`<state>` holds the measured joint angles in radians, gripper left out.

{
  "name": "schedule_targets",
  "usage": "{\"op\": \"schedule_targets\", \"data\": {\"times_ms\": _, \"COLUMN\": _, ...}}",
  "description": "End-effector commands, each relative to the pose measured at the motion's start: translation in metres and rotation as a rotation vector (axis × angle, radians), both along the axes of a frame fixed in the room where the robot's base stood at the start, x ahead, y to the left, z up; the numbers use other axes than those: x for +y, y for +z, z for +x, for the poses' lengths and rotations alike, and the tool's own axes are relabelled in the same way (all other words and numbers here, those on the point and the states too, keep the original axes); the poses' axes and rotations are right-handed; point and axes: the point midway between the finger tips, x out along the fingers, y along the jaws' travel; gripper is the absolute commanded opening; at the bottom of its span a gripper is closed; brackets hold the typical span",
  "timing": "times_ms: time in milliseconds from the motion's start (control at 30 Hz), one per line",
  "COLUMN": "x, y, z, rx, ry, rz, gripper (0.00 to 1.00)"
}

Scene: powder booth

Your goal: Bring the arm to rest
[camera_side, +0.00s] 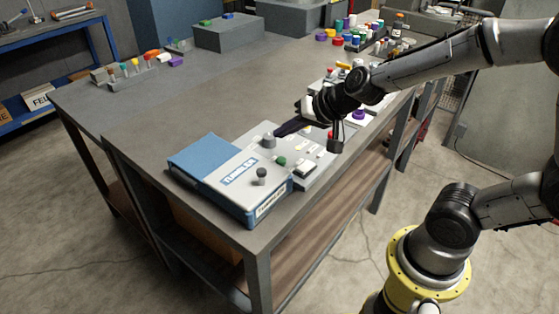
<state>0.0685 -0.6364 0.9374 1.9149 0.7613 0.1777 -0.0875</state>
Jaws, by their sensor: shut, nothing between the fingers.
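My gripper (286,130) reaches in from the right over the near right part of the grey table (150,110). Its dark fingers point left and down, are shut and hold nothing. The fingertips are above or just behind a grey knob on a light panel (318,178); I cannot tell whether they touch it. Part of the panel is hidden behind my gripper.
A blue and white box labelled TUMBLER (215,165) stands at the table's near corner. Small coloured parts (135,68) lie at the far left, and several coloured containers (350,35) stand at the back right. The table's middle is clear.

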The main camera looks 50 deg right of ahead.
Motion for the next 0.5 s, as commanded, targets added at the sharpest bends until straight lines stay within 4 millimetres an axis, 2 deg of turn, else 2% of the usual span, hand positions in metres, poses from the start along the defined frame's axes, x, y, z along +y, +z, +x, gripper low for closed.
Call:
{"op": "schedule_targets", "data": {"times_ms": 133, "x": 0.005, "y": 0.040, "z": 0.000, "rx": -0.079, "ry": 0.025, "rz": -0.019, "gripper": 0.00}}
{"op": "schedule_targets", "data": {"times_ms": 233, "x": 0.015, "y": 0.074, "z": -0.017, "rx": -0.121, "ry": 0.105, "rz": -0.065, "gripper": 0.00}}
{"op": "schedule_targets", "data": {"times_ms": 333, "x": 0.027, "y": 0.097, "z": -0.048, "rx": -0.126, "ry": 0.214, "rz": -0.132, "gripper": 0.00}}
{"op": "schedule_targets", "data": {"times_ms": 400, "x": 0.032, "y": 0.105, "z": -0.074, "rx": -0.109, "ry": 0.289, "rz": -0.188, "gripper": 0.00}}
{"op": "schedule_targets", "data": {"times_ms": 500, "x": 0.033, "y": 0.106, "z": -0.114, "rx": -0.059, "ry": 0.384, "rz": -0.277, "gripper": 0.00}}
